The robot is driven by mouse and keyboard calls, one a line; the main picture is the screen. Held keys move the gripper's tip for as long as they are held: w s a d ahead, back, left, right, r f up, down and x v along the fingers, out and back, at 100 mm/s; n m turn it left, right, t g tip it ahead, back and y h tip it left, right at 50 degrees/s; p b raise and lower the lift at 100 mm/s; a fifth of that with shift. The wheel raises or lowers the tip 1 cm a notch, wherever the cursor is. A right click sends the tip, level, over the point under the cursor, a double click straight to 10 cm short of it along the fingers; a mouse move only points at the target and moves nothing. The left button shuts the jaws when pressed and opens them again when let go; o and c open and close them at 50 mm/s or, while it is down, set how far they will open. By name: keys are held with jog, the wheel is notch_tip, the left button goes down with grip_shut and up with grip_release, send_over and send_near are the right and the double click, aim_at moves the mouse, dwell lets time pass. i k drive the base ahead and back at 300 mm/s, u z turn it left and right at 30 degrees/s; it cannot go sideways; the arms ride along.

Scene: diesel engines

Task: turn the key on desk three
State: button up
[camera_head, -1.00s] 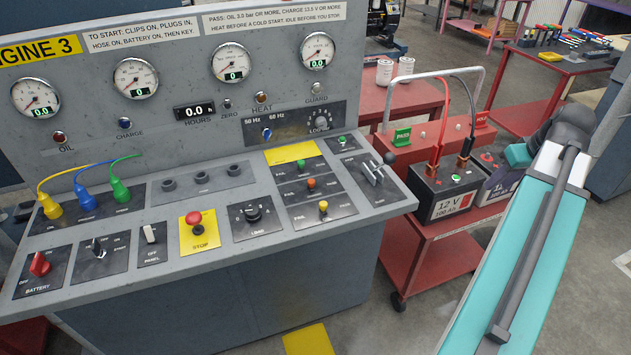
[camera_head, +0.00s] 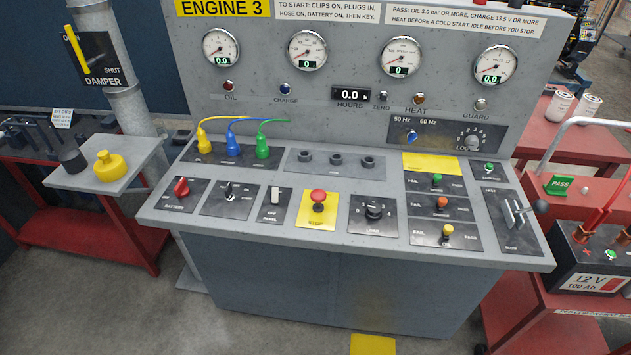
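Desk three (camera_head: 330,240) is a grey control desk labelled ENGINE 3 (camera_head: 222,8), in the middle of the head view. The key (camera_head: 229,190) is a small switch on a black plate marked START, on the desk's front left between the red battery switch (camera_head: 181,187) and the panel switch (camera_head: 275,196). The key looks roughly upright. The battery switch is tilted. Yellow, blue and green plugs (camera_head: 233,146) sit in sockets behind it, with their leads. My gripper is not in view.
A red STOP button (camera_head: 318,199) on a yellow plate stands right of the panel switch. Gauges read about zero. A side shelf (camera_head: 110,172) with a yellow cap (camera_head: 109,165) is at left. A red cart with a 12 V battery (camera_head: 590,270) is at right. Grey floor lies in front.

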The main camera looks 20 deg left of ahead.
aim_at(230, 197)
jog(key=u, duration=0.1)
jog(key=i, duration=0.95)
jog(key=u, duration=3.85)
jog(key=i, duration=0.1)
jog(key=z, duration=3.05)
jog(key=k, duration=0.15)
jog(key=u, duration=2.75)
